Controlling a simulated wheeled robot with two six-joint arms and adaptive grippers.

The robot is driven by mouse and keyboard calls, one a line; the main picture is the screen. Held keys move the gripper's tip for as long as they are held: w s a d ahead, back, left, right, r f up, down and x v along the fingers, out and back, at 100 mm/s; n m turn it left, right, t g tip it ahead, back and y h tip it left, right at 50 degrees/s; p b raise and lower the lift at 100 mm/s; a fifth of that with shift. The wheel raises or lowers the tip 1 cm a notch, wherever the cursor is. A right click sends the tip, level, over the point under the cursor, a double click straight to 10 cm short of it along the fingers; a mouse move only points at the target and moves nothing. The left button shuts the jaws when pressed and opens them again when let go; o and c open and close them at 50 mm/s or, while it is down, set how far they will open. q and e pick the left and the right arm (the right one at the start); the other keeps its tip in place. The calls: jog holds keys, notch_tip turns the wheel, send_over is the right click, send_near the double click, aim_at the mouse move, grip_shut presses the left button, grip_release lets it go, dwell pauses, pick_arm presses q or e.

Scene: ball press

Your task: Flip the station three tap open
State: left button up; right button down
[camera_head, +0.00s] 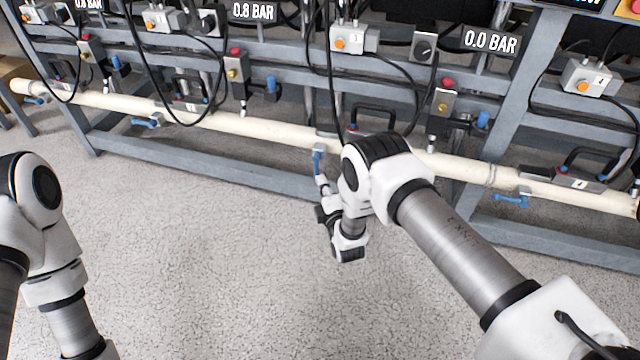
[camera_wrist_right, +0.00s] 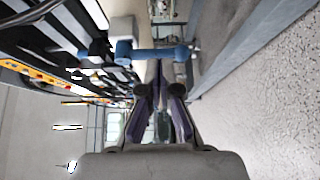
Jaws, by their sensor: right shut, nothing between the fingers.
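The station three tap (camera_head: 318,162) is a blue lever on the cream pipe, below the grey box marked 3. Its lever points down, away from the pipe, while the other pipe taps lie along it. My right gripper (camera_head: 322,187) is just below the lever, its fingers shut and empty, partly hidden by my own arm. In the right wrist view the blue lever (camera_wrist_right: 158,53) runs across the picture at the tips of my right gripper (camera_wrist_right: 158,78). I cannot tell whether they touch. My left gripper is out of view; only its arm shows at the left.
The cream pipe (camera_head: 262,132) runs along the grey frame (camera_head: 215,165). Other blue taps (camera_head: 147,122) and (camera_head: 512,200) sit to either side. Black cables (camera_head: 330,90) hang near the station three box (camera_head: 355,38). The floor (camera_head: 200,250) in front is clear.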

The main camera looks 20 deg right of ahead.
jog(key=shift+w+f, duration=0.15)
jog(key=shift+w, duration=0.9)
